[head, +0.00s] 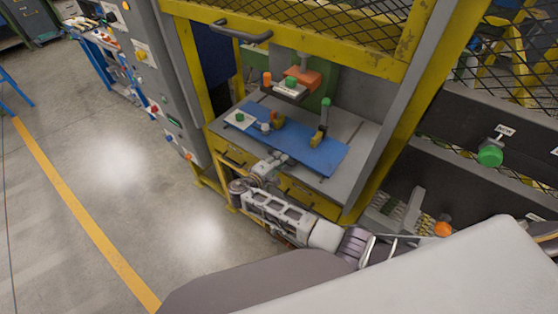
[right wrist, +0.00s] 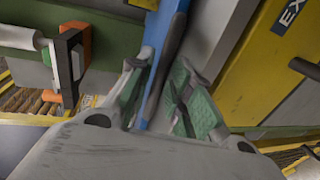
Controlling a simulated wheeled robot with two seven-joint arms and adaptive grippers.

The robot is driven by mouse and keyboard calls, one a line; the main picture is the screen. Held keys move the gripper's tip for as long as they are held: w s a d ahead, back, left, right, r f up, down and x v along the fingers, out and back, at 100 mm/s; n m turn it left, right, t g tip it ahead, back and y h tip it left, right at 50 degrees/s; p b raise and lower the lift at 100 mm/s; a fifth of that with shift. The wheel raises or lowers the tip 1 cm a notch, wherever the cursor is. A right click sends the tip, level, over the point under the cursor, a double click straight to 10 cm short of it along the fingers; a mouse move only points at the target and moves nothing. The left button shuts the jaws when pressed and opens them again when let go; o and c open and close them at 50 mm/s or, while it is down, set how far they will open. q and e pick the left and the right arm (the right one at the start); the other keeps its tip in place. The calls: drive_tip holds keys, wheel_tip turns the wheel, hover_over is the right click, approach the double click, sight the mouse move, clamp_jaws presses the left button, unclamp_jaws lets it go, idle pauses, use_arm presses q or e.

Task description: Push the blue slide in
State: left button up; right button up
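The blue slide (head: 312,151) is a flat blue plate lying on the grey table of the yellow-framed press. Its front edge reaches the table's front side. My right gripper (head: 277,163) is at that front edge, low and close to it. In the right wrist view, the two green-padded fingers of the right gripper (right wrist: 163,88) stand apart. A blue strip of the slide (right wrist: 160,30) and a dark bar lie beyond and between them. I cannot tell whether the fingers touch the bar. My left gripper is not in view.
A raised yellow mesh guard with a dark handle (head: 240,32) hangs above the opening. An orange press head (head: 303,77) hangs over the slide. Small clamps (head: 322,125) stand on the slide.

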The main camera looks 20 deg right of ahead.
drive_tip(key=shift+c, duration=0.4)
clamp_jaws()
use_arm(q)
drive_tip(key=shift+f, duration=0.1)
use_arm(e)
drive_tip(key=shift+w+d, duration=0.1)
